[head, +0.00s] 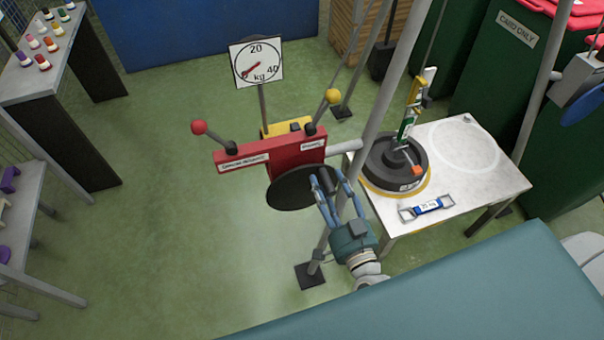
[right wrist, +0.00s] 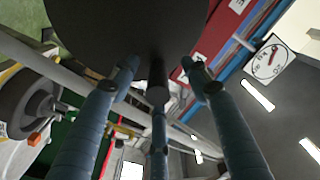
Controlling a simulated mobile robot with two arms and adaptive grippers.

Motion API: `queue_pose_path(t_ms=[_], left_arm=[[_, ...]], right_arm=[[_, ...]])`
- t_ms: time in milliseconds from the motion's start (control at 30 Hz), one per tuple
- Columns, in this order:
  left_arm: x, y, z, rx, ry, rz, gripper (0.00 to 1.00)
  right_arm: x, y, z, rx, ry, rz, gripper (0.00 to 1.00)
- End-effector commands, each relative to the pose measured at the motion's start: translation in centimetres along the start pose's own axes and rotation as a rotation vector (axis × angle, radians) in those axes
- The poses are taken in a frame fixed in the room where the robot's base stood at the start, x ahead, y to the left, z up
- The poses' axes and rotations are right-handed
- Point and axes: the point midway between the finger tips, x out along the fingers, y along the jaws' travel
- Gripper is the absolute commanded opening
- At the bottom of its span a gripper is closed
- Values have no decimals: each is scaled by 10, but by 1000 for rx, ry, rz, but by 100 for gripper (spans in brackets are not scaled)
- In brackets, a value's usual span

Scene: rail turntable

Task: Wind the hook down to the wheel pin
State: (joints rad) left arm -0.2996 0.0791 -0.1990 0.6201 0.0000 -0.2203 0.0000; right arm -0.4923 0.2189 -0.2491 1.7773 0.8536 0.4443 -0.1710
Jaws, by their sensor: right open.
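My right gripper (head: 332,195) is open at the black crank disc (head: 292,190) on the red winch box (head: 262,160). Its fingers stand around the disc's dark handle (head: 327,181); in the right wrist view the handle (right wrist: 158,82) shows end-on between the spread fingers, with no clear grip. A black wheel (head: 378,172) lies flat on the white table, with a pin at its middle. A yellow, white and green hanging piece (head: 408,115) is above the wheel; the hook itself is too small to make out clearly. My left gripper is not in view.
The white table (head: 490,185) also holds a small blue-and-white level-like piece (head: 427,208). The winch has a red-knobbed lever (head: 199,128) and a yellow-knobbed lever (head: 333,96). A kg dial (head: 256,62) stands behind. Grey poles rise beside the table. Floor left of the winch is clear.

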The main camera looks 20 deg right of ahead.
Motion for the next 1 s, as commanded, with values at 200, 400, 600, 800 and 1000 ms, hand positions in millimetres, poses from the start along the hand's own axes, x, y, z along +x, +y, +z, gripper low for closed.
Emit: queue_pose_path(t_ms=[200, 400, 600, 800, 1000], left_arm=[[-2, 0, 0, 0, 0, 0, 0], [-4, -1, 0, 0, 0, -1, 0], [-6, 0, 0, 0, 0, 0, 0], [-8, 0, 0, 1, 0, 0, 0], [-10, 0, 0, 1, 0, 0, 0]], right_arm=[[-15, 1, 1, 0, -4, 2, 47], [-32, 1, 1, -1, -4, 2, 47], [-48, 1, 1, 0, -4, 2, 47], [-64, 1, 1, 0, -3, 3, 47], [-77, 1, 1, 0, -3, 2, 47]])
